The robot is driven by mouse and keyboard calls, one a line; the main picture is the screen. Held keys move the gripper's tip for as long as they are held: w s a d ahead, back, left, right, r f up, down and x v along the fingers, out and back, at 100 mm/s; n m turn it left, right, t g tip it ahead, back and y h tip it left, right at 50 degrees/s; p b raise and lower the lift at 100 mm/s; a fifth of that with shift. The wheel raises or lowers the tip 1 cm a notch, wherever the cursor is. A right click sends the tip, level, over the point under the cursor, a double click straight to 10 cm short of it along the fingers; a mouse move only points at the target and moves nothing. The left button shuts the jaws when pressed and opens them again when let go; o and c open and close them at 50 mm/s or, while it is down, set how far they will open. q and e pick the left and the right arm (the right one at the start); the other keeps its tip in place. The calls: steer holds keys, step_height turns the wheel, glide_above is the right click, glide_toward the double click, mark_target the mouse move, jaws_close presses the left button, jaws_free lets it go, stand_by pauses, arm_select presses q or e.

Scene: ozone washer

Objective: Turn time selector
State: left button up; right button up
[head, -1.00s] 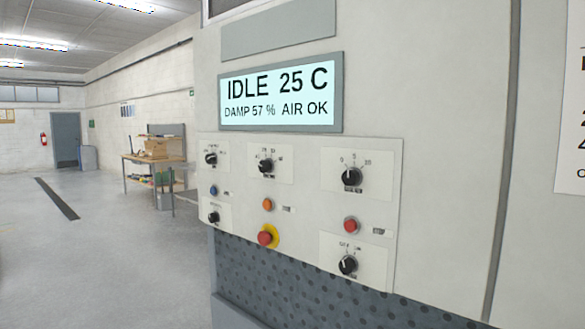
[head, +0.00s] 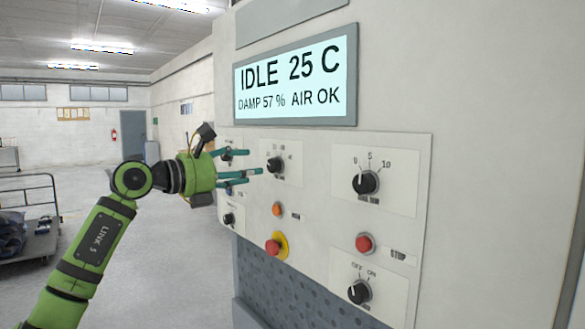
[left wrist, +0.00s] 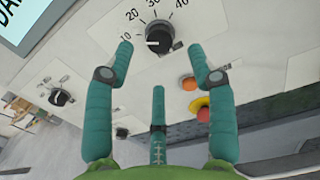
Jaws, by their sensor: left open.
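A black knob (head: 274,165) with a number scale is on the white control panel (head: 322,215). In the left wrist view the knob (left wrist: 159,37) has 10, 20, 30 and 40 around it, and its white mark points toward the 10 side. Another black knob (head: 365,183), marked 0, 5, 10, sits further right. The small captions under both are too blurred to tell which is the time selector. My left gripper (head: 253,161) is open and empty, just left of the 10-to-40 knob. In the wrist view its fingertips (left wrist: 160,58) point at that knob, apart from it.
The display (head: 295,80) reads IDLE 25 C, DAMP 57 %, AIR OK. An orange button (head: 277,209), a red button on yellow (head: 276,246), a red STOP button (head: 364,243) and an OFF/ON knob (head: 359,291) are close by. A cart (head: 28,215) stands far left.

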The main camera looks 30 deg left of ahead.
mark_target(271, 166)
arm_select(q)
steer(key=p+x, duration=0.3)
steer(key=x, duration=0.2)
steer(key=shift+w+d+r, duration=0.1)
steer(key=shift+w+d, duration=0.05)
steer(key=shift+w, duration=0.2)
steer(key=shift+w+d, duration=0.1)
steer(key=shift+w, duration=0.15)
steer(key=shift+s, duration=0.1)
steer(key=c, duration=1.1)
jaws_close()
